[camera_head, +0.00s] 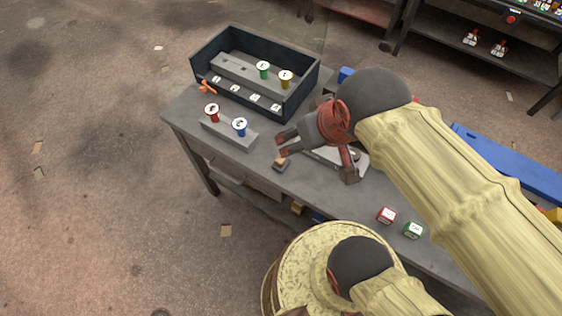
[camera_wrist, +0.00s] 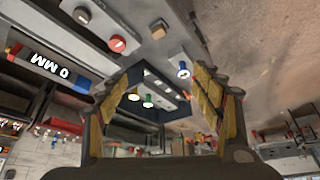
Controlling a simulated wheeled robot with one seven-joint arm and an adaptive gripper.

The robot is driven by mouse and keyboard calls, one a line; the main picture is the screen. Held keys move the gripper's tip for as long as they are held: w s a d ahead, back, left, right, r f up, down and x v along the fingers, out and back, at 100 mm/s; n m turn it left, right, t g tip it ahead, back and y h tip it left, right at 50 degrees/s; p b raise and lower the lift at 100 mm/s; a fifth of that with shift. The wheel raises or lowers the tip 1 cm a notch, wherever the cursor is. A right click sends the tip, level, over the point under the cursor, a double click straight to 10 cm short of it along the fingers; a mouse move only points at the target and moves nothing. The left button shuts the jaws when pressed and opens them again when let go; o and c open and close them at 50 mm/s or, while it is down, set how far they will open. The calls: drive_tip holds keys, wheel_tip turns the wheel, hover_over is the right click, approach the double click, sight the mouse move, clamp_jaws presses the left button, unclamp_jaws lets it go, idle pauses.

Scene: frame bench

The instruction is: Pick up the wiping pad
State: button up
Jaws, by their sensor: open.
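The wiping pad appears to be the small tan-and-dark block (camera_head: 280,164) on the bench near its front edge. In the wrist view a matching small block with an orange-tan face (camera_wrist: 158,30) lies beyond the fingertips, near the top middle. My gripper (camera_head: 281,146) is open, with its fingers pointing left, close to the block in the head view. The wrist view shows the two fingers (camera_wrist: 165,70) spread wide with nothing held between them. I cannot tell the exact height of the fingers above the bench.
On the grey bench (camera_head: 240,165), a holder carries a red spool (camera_head: 211,112) and a blue spool (camera_head: 239,126). A dark open box (camera_head: 293,105) behind holds green and yellow ones. A red button (camera_wrist: 117,44) shows in the wrist view.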

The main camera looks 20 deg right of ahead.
wheel_tip(320, 180, down, 9)
drive_tip(key=w+g, duration=0.3)
drive_tip(key=n+g, duration=0.3)
drive_tip(key=n, duration=0.3)
hover_over(281, 157)
drive_tip(key=s, duration=0.1)
wheel_tip(281, 157, down, 15)
drive_tip(key=shift+f, duration=0.2)
drive_tip(key=shift+n, duration=0.4)
drive_tip(key=shift+f+b, duration=0.6)
drive_tip(key=shift+f, duration=0.75)
drive_tip(key=f, duration=0.1)
drive_tip(key=f+b, duration=0.1)
drive_tip(key=f, duration=0.1)
drive_tip(key=w+f, duration=0.1)
drive_tip(key=f, duration=0.1)
drive_tip(key=shift+b, duration=0.35)
drive_tip(key=shift+c, duration=0.5)
